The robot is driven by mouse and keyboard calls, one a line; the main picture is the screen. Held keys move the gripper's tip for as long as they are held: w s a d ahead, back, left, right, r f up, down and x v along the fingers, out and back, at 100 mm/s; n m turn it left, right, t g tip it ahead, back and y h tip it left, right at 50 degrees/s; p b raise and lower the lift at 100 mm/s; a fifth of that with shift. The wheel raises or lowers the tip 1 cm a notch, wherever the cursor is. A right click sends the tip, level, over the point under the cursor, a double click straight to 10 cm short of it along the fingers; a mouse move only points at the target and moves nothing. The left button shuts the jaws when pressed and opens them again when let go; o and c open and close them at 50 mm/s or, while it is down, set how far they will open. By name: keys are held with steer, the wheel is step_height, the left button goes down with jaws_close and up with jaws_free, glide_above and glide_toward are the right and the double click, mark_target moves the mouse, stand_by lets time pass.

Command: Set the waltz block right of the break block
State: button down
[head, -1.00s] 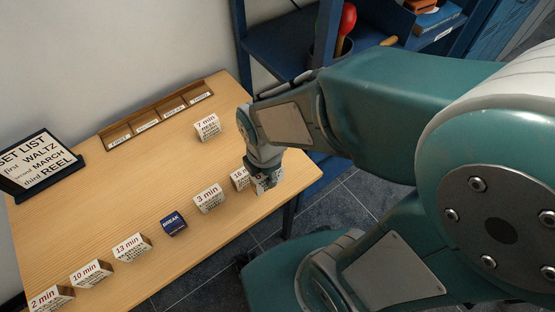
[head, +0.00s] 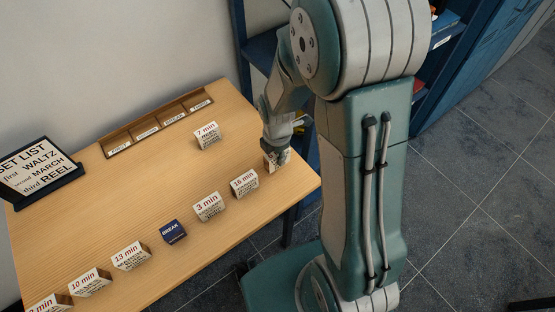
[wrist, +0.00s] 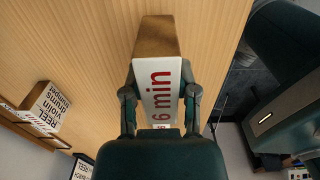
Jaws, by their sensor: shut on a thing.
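My gripper (head: 277,150) is shut on a white-faced wooden block (head: 276,160) near the table's right end. In the wrist view, the held block (wrist: 158,95) sits between both fingers and shows "6 min" in red; its other words are hidden. The blue break block (head: 173,231) stands mid-row, left of and nearer than my gripper. To its right are the 3 min block (head: 208,207) and the 16 min block (head: 244,184). I cannot read which block says waltz.
The 13 min (head: 131,256) and 10 min (head: 90,282) blocks stand left of the break block. The 7 min reel block (head: 208,136) stands behind. A set list sign (head: 38,170) and a compartment tray (head: 157,124) line the back. The table middle is clear.

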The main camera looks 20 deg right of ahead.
steer(key=shift+w+d+f, duration=0.15)
steer(key=shift+w+f, duration=0.1)
steer(key=shift+f, duration=1.65)
steer(key=shift+f, duration=0.1)
steer(key=shift+c, duration=1.9)
jaws_free()
